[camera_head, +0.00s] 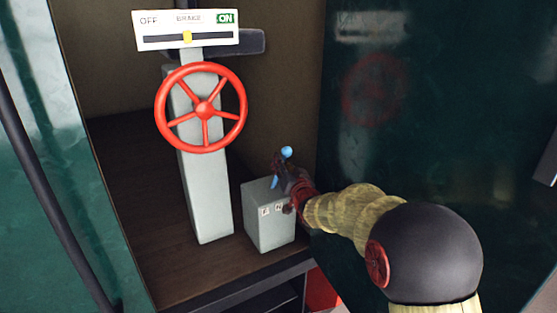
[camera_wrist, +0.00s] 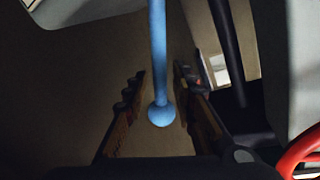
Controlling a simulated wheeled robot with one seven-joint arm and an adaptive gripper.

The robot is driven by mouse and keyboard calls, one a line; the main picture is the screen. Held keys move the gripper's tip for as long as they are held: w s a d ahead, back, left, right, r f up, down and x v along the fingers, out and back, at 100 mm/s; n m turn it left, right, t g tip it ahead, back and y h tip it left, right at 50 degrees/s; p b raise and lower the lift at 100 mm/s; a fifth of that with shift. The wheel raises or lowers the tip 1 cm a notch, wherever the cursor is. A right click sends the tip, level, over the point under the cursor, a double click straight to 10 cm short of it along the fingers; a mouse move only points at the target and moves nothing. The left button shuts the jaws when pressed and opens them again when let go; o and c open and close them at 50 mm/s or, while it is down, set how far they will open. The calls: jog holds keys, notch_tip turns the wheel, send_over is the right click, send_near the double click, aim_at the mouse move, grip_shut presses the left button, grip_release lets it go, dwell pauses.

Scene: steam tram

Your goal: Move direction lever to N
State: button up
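The direction lever is a thin blue rod with a round blue knob (camera_head: 287,152), rising from a grey box (camera_head: 268,228). In the head view its top tilts a little to the right; its middle is hidden by my gripper. Small labels, seemingly F and N (camera_head: 279,207), show on the box's front; anything right of them is covered. My gripper (camera_head: 284,172) is at the lever above the box. In the wrist view the blue lever (camera_wrist: 158,60) runs between my gripper's (camera_wrist: 158,78) two fingers, with a visible gap on each side. The fingers are open.
A red handwheel (camera_head: 204,108) on a grey column stands left of the box, its rim also at the wrist view's lower right (camera_wrist: 300,150). A brake panel (camera_head: 186,30) is above it. A dark green wall (camera_head: 420,110) is at the right.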

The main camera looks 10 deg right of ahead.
jog(key=shift+w+a, duration=0.2)
jog(key=shift+w, duration=2.05)
jog(key=shift+c, duration=1.4)
grip_shut()
